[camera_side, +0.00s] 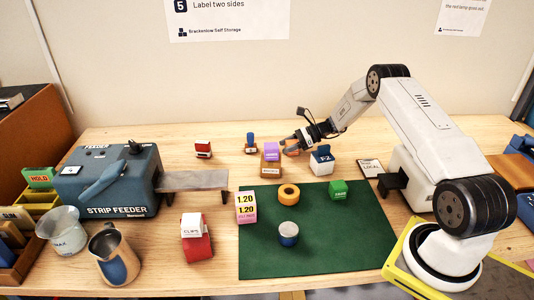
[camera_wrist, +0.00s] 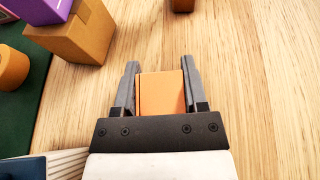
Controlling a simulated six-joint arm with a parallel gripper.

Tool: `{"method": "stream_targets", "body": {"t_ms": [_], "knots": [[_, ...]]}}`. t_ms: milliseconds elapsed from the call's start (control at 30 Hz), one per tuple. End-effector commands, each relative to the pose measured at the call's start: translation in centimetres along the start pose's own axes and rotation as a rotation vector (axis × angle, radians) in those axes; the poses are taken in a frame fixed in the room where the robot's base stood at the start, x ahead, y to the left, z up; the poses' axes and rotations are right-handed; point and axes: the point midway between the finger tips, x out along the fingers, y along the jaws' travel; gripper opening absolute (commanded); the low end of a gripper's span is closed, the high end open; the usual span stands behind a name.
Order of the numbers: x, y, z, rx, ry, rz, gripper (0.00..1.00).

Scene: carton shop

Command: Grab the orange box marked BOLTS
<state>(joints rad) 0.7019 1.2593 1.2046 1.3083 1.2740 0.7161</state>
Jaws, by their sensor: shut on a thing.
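My gripper (camera_wrist: 160,66) is shut on a small orange box (camera_wrist: 161,95), with one grey finger along each side of it in the wrist view. In the side view my gripper (camera_side: 295,143) is at the back middle of the table, and the orange box (camera_side: 292,151) shows as a small patch at its jaws. No marking is readable on the box, so I cannot confirm BOLTS. I cannot tell whether it touches the table.
A brown carton (camera_side: 270,167) with a purple box (camera_side: 272,151) on it stands just left of my gripper. A blue-and-white box (camera_side: 321,161) stands to the right. A green mat (camera_side: 310,262) with a tape roll (camera_side: 288,194) lies in front. Bare wood shows right of my gripper in the wrist view.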

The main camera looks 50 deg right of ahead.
Motion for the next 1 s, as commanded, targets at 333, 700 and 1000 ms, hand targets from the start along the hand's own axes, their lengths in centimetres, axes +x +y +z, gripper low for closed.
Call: {"method": "stream_targets", "body": {"t_ms": [333,700,1000], "knots": [[-0.5,-0.1,1.2,-0.002,-0.001,-0.001,0.00],[-2.4,1.3,4.4,-0.002,-0.001,-0.001,0.00],[-4.8,4.2,7.4,-0.003,-0.001,-0.002,0.00]]}}
